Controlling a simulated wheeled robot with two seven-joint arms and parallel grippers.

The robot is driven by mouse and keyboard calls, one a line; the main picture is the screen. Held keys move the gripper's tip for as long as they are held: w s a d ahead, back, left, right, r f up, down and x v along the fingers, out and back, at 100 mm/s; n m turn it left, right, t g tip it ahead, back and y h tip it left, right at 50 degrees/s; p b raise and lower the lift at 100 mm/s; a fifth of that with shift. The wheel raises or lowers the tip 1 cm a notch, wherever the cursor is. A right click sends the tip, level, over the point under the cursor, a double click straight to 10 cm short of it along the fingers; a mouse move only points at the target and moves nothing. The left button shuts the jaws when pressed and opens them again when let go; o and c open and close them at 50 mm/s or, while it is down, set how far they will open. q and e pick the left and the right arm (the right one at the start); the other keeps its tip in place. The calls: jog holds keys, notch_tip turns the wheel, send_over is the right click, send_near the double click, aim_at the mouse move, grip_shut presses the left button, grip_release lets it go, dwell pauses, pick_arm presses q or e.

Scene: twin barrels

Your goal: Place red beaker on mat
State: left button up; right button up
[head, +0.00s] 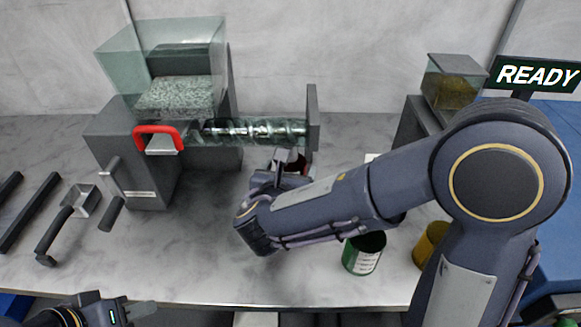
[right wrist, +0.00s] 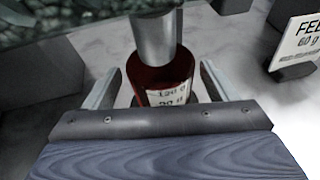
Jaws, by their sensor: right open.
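The red beaker (right wrist: 168,72) with a white scale label stands upright in the right wrist view, under a grey metal cylinder that hides part of its top. My right gripper (right wrist: 160,90) is open, with one finger on each side of the beaker; whether the fingers touch it I cannot tell. In the head view my right gripper (head: 284,166) is below the outlet end of the screw feeder and mostly hides the beaker. My left gripper (head: 135,311) is at the bottom left edge, away from the beaker; its jaw state is unclear. I cannot make out a mat.
The screw feeder (head: 140,130) with a glass hopper and red handle stands at the back left. A green beaker (head: 363,254) and a yellow beaker (head: 430,246) stand right of centre, near my right arm. A scoop (head: 82,203) lies at the left. The front middle counter is clear.

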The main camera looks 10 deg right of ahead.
pick_arm(q)
jog(key=shift+r+p, duration=0.35)
pick_arm(e)
jog(key=v, duration=1)
jog(key=shift+s, duration=0.35)
pick_arm(q)
jog(key=shift+s, duration=0.1)
pick_arm(e)
jog(key=shift+a, duration=0.15)
